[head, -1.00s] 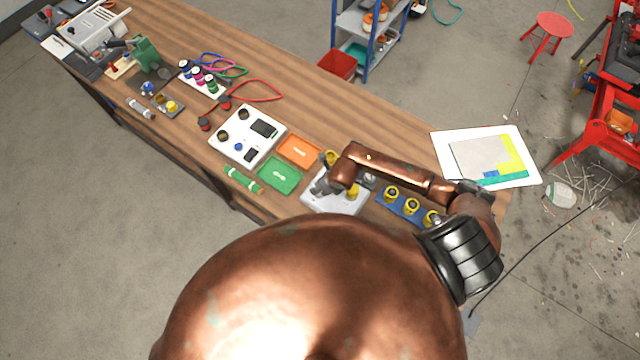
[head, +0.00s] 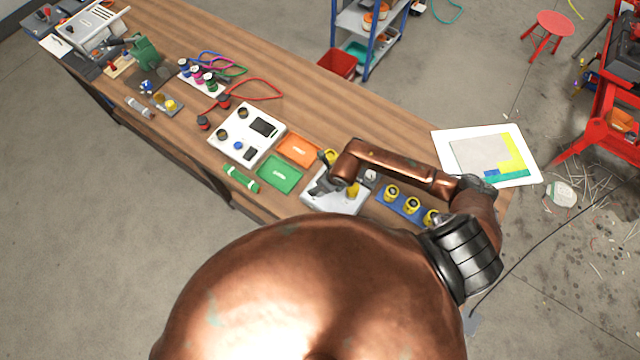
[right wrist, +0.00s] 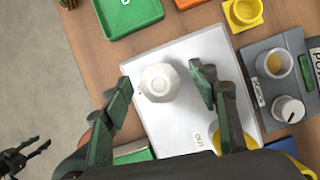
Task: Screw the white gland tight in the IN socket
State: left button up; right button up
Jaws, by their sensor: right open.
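The white gland (right wrist: 158,84) stands on the white box (right wrist: 180,52) in the right wrist view, seen from above. It hides any socket under it, so how deep it sits cannot be told. My right gripper (right wrist: 163,76) is open, one green-padded finger on each side of the gland, with visible gaps. In the head view my right gripper (head: 325,186) is over the white box (head: 318,203). Dark fingers at the lower left of the right wrist view seem to be my left gripper (right wrist: 38,149).
A grey unit (right wrist: 272,75) with a knob is close on the right. Green (head: 280,174) and orange (head: 299,150) trays lie left of the box; a blue rack (head: 401,206) stands right.

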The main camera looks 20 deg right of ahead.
jog(key=n+b, duration=0.1)
jog(key=n+y+b, duration=0.1)
jog(key=n+b, duration=0.1)
jog(key=shift+d+f+g, duration=0.1)
jog(key=shift+f+g, duration=0.2)
jog(key=shift+g, duration=0.1)
jog(key=shift+r+n, duration=0.2)
jog(key=shift+n, duration=0.1)
jog(key=n+g+b, duration=0.1)
jog(key=n+b, duration=0.2)
jog(key=b, duration=0.1)
jog(key=shift+f+y+b, duration=0.2)
jog(key=shift+y+b, duration=0.2)
jog(key=shift+n+b, duration=0.6)
jog(key=shift+r+y, duration=0.2)
jog(key=shift+y, duration=0.1)
